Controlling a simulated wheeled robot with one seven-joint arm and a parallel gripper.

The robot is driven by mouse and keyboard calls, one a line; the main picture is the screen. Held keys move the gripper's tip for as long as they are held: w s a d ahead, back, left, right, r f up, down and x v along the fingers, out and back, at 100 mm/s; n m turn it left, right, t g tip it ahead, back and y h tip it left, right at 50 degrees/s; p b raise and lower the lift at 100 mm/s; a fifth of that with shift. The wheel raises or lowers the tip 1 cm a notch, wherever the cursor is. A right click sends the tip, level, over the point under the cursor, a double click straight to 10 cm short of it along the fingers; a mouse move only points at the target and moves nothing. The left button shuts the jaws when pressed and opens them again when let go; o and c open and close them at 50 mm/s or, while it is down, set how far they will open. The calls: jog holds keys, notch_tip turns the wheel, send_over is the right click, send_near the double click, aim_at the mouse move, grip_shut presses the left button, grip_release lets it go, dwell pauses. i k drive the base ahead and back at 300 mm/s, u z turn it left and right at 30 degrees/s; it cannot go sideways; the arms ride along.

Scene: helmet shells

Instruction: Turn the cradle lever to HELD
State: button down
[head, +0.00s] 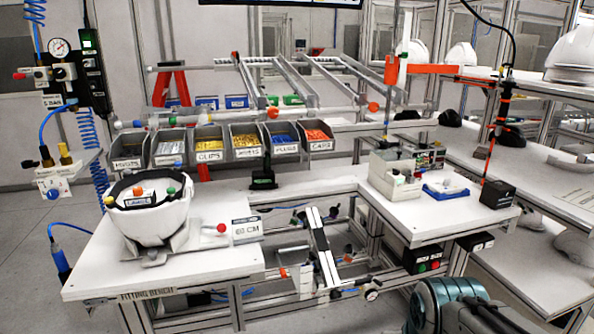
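A white helmet shell (150,222) sits open side up in a grey cradle (190,238) on the fitting bench at the left. A short lever with a red knob (221,228) seems to stick out at the cradle's right side, beside a white size card (247,230). I cannot read any HELD mark or tell the lever's setting. Coloured knobs and a small label show around the shell's dark opening. A teal and dark part of my arm shows at the bottom right, well apart from the cradle. My gripper's fingers are not in view.
Labelled grey bins (208,146) of small parts line the bench's back. A blue coiled hose hangs at the left. A rail frame (322,245) stands at the bench's front right. The right bench holds boxes and a blue tray (446,189). The bench top (105,265) left of the cradle is clear.

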aim_at(222, 228)
jog(key=k, duration=0.5)
jog(key=u, duration=1.5)
jog(key=i, duration=0.95)
jog(key=z, duration=1.9)
